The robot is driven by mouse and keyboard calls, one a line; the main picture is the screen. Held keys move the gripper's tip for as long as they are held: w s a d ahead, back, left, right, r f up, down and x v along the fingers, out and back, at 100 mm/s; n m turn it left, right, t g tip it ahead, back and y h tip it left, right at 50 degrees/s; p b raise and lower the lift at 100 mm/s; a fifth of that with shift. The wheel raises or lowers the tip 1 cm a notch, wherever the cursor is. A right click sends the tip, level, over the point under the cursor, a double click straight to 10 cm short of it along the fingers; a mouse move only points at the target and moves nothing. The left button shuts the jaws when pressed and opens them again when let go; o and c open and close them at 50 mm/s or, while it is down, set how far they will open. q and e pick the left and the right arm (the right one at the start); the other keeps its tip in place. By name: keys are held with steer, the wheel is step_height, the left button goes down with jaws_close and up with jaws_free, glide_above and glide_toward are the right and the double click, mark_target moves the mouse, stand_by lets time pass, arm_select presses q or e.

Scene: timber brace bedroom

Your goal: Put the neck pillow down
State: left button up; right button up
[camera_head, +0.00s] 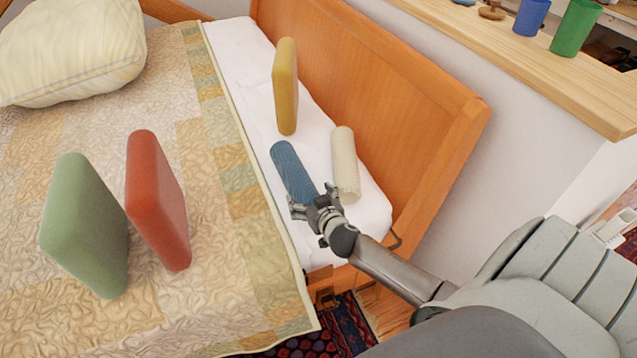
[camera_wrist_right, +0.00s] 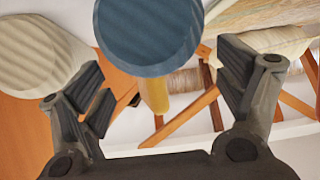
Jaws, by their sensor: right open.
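Two roll-shaped pillows lie on the white mattress; I cannot tell which one the task means by the neck pillow. The blue roll (camera_head: 293,172) has its near end at my right gripper (camera_head: 316,205). The cream ribbed roll (camera_head: 344,165) lies just right of it. In the right wrist view, my right gripper (camera_wrist_right: 168,90) is open. The round end of the blue roll (camera_wrist_right: 150,35) is just beyond the spread fingers, at the upper middle, with no visible grip on it. The cream roll (camera_wrist_right: 40,55) shows at the left. My left gripper is not in view.
A yellow cushion (camera_head: 286,88) stands behind the rolls. A red cushion (camera_head: 157,200) and a green cushion (camera_head: 84,225) stand on the patchwork quilt (camera_head: 200,290). A wooden bed board (camera_head: 400,95) borders the mattress on the right. A large pillow (camera_head: 75,50) lies at the upper left.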

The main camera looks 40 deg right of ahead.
steer(key=v, duration=0.7)
stand_by(0.4)
steer(key=s+a+n+g+y, duration=0.1)
steer(key=s+a+n+g, duration=0.15)
steer(key=s+a, duration=0.4)
steer(key=s+a+r+n+g+y, duration=0.1)
steer(key=s+a+g, duration=0.25)
steer(key=s, duration=0.55)
steer(key=s+a+n+g+y, duration=0.1)
steer(key=s+a+g, duration=0.3)
steer(key=s, duration=0.4)
step_height(320, 180, down, 24)
steer(key=s+g+p, duration=0.1)
steer(key=p, duration=0.1)
steer(key=s+d+f+p, duration=0.1)
steer(key=s+f, duration=0.6)
steer(key=s, duration=0.1)
steer(key=s+d+f+g+p, duration=0.1)
steer(key=s+d+f, duration=0.1)
steer(key=s+f, duration=0.5)
steer(key=shift+s+d+f, duration=0.25)
steer(key=shift+s+f, duration=0.05)
steer(key=shift+s, duration=0.6)
